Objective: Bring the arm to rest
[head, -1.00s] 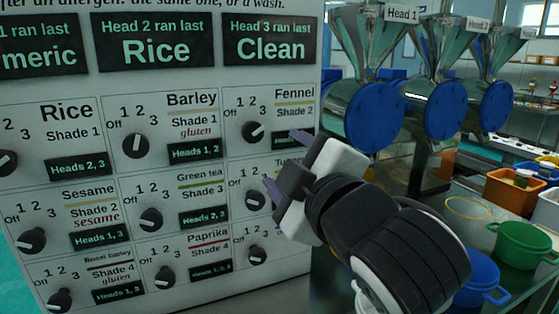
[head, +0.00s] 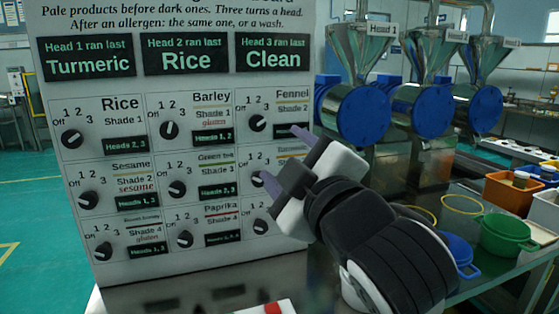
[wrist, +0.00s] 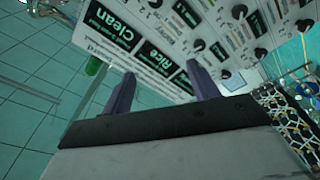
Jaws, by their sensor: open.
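My gripper (head: 283,157) is open and empty in the head view, in front of the right side of the white control panel (head: 235,14). Its two purple fingers stand apart, and I see no object between them. They also show apart in the wrist view (wrist: 160,95), with the panel tilted beyond them. The gripper and arm cover part of the panel's right column of knobs, including some of the lower right labels. I cannot tell how far the fingertips are from the panel's face.
Blue-fronted mills with steel hoppers, the nearest marked Head 1 (head: 364,112), stand at the right. Blue (head: 457,252), green (head: 505,232) and orange (head: 508,192) containers sit on the bench beside my arm. A red and white object (head: 268,307) lies at the bottom edge. Open floor shows at left.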

